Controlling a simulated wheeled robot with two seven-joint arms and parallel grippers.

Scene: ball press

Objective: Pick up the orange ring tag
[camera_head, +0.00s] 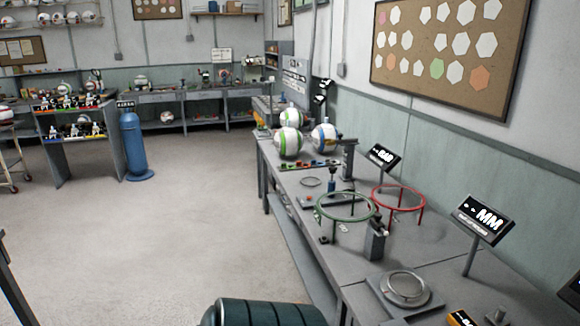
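I cannot make out an orange ring tag for sure. A row of small coloured pieces (312,165) lies on the grey workbench (425,258) in front of the balls, too small to tell apart. An orange-and-black object (461,318) is cut off by the bottom edge; it does not show as a ring. Neither of my grippers is in view.
Striped balls (288,141) stand at the bench's far end. A green ring stand (345,207), a red ring stand (398,198) and a round plate (405,288) stand nearer. A dark ribbed cylinder (265,313) is at the bottom. The floor (190,220) left is open.

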